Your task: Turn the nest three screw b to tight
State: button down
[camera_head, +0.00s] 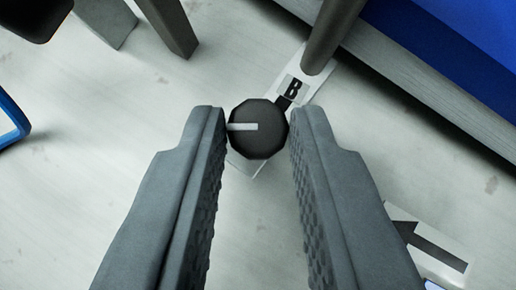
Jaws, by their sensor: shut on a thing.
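The screw b (259,138) is a dark, many-sided knob with a pale pointer line. The line runs from the knob's middle to its left edge. A white plate with a black "B" (291,87) lies just above and right of it, with a dark mark between the letter and the knob. My gripper (257,135) has its two grey fingers on either side of the knob, shut on it at the fingertips. The knob's lower sides near the fingers are partly hidden.
A grey post (331,38) rises close behind the B plate. A blue block with a grey edge (455,45) fills the upper right. A white plate with a black arrow (437,245) lies at lower right. A blue-rimmed thing (14,125) is at the left edge.

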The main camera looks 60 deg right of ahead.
jog(key=m+g, duration=0.2)
jog(key=m, duration=0.1)
jog(key=w+m+g+h, duration=0.1)
jog(key=m+g, duration=0.2)
jog(key=shift+a+m, duration=0.15)
jog(key=shift+m, duration=0.15)
jog(key=m+g, duration=0.1)
jog(key=m, duration=0.1)
jog(key=m+g, duration=0.1)
jog(key=m, duration=0.1)
jog(key=w+m+g, duration=0.1)
jog(key=g, duration=0.1)
jog(key=shift+m+y, duration=0.4)
jog(key=c, duration=1.3)
grip_release()
jog(key=shift+o, duration=0.2)
